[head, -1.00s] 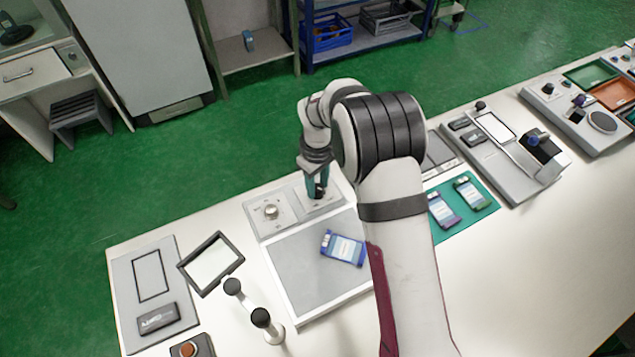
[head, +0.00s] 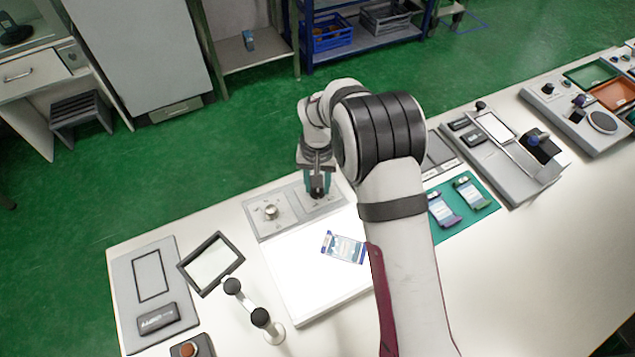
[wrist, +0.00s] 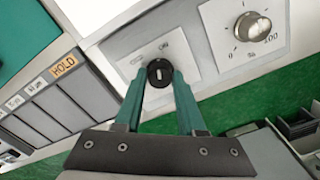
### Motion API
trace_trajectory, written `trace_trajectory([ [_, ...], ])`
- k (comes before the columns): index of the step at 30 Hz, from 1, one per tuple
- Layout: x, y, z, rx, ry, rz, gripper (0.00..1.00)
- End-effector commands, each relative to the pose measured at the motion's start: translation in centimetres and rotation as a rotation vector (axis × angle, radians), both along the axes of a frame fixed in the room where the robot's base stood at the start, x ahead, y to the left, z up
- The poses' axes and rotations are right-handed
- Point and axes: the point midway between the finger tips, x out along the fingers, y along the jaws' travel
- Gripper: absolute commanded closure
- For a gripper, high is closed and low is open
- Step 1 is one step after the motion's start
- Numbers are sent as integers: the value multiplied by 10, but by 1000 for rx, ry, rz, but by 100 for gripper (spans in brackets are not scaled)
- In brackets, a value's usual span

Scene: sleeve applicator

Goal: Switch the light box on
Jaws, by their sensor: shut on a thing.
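The light box (head: 300,285) stands on the white table, and its panel glows bright white. A blue-edged packet (head: 344,248) lies on the lit panel. Along the far edge of the box is a grey control strip with a dial knob (head: 271,212); this dial, marked 0 to 100, also shows in the wrist view (wrist: 252,27). My gripper (head: 318,192) is over the other end of the strip. In the wrist view its teal fingers (wrist: 160,82) are shut on a black rotary switch (wrist: 159,72) with a white mark, on a pale plate.
A framed lens (head: 211,262) and a post with black knobs (head: 262,318) stand left of the box. A teal mat (head: 474,221) with two packets lies to the right. A panel marked HOLD (wrist: 63,67) is beside the switch.

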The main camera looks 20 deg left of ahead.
Motion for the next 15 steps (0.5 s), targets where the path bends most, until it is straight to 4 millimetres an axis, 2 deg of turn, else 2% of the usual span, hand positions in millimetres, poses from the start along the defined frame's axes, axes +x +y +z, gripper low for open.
trace_trajectory([
  [6, 0, 0, 0, 0, 1, -137, 100],
  [15, 0, 0, 0, 0, 1, -243, 100],
])
